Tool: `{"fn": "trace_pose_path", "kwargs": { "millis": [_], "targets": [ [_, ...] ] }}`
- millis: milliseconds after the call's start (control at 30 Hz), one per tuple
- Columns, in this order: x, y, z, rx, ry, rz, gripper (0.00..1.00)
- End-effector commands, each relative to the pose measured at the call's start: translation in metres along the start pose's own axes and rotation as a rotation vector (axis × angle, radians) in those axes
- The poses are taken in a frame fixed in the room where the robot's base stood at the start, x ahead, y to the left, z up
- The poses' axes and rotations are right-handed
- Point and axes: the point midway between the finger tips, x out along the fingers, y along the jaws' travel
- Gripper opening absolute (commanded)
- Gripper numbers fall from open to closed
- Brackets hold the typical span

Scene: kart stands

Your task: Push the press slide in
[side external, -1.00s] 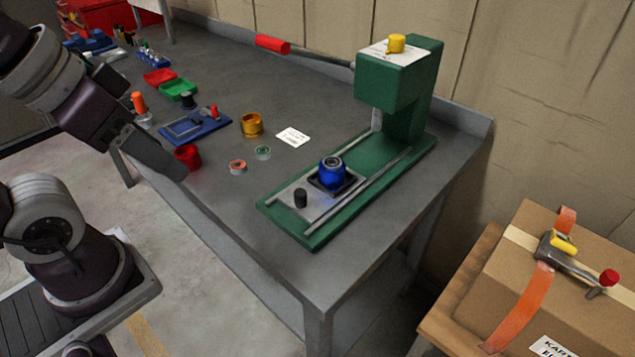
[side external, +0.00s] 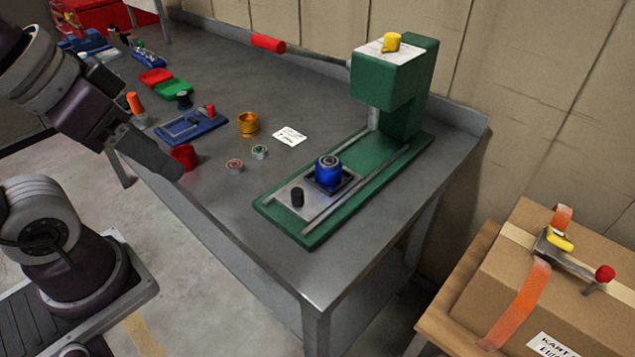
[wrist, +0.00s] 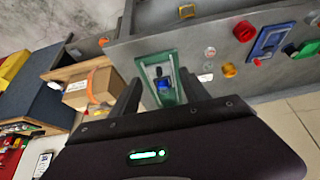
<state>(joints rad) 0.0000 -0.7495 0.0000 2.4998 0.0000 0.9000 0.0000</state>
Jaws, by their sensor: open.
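The green press (side external: 388,85) stands at the right end of the grey bench, with a red-handled lever and a yellow knob on top. Its grey slide plate (side external: 318,203) sits at the front end of the green base between two rails, out from under the press head. A blue cup-like part (side external: 328,172) sits in the slide's dark holder, and a black knob (side external: 297,196) stands at the slide's front. My gripper (side external: 172,170) is off the bench's left edge, well away from the slide. In the wrist view my gripper (wrist: 160,98) is open and empty, with the press base (wrist: 162,80) seen beyond its fingers.
A red cup (side external: 184,157), a brass ring (side external: 248,124), two small rings (side external: 259,152), a white card (side external: 289,137) and a blue fixture (side external: 190,124) lie left of the press. A strapped cardboard box (side external: 540,275) stands at right. Bench surface before the slide is clear.

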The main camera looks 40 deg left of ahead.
Motion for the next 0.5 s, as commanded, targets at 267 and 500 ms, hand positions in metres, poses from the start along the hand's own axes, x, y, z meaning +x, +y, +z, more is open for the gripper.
{"fn": "trace_pose_path", "kwargs": {
  "millis": [267,500],
  "targets": [
    [0.053,0.005,-0.078,0.064,-0.203,-0.002,0.45],
    [0.179,0.019,-0.128,0.135,-0.424,0.026,0.45]
  ]
}}
